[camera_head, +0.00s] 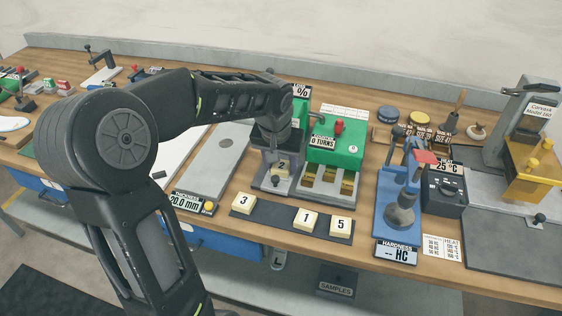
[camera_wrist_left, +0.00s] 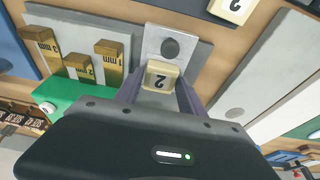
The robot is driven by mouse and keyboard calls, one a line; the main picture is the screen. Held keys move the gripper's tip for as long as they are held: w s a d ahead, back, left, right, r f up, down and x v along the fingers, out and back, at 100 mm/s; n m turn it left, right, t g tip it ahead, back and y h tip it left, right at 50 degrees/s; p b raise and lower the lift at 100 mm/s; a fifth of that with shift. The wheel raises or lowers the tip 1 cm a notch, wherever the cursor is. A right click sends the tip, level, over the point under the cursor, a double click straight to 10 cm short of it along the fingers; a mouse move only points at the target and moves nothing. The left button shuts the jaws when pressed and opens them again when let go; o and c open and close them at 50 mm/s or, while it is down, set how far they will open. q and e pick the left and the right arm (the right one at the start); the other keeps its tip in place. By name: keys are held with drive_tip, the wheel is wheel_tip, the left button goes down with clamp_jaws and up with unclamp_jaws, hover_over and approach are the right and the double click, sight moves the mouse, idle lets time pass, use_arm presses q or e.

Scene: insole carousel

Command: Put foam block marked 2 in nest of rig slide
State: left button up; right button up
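The foam block marked 2 (camera_head: 281,166) is a small cream block at the front of the green rig (camera_head: 337,147). In the left wrist view the block (camera_wrist_left: 160,77) lies between the fingertips of my left gripper (camera_wrist_left: 161,82), over the grey slide plate (camera_wrist_left: 178,30). My left gripper (camera_head: 280,160) points down, one finger on each side of the block, with no gap seen. The fingers hide part of the nest, so I cannot tell whether the block rests in it. My right gripper is not in view.
Blocks marked 3 (camera_head: 243,202), 1 (camera_head: 305,220) and 5 (camera_head: 341,227) sit on the dark strip (camera_head: 272,219) in front. The blue hardness tester (camera_head: 399,205) stands to the right. Gauge blocks (camera_wrist_left: 77,66) on the rig are close beside my gripper.

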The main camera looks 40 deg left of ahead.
use_arm(q)
drive_tip(key=o, duration=0.4)
drive_tip(key=shift+c, duration=0.2)
drive_tip(key=shift+r, duration=0.15)
drive_tip(key=v, duration=0.7)
drive_tip(key=shift+r, duration=0.3)
drive_tip(key=shift+s, duration=0.1)
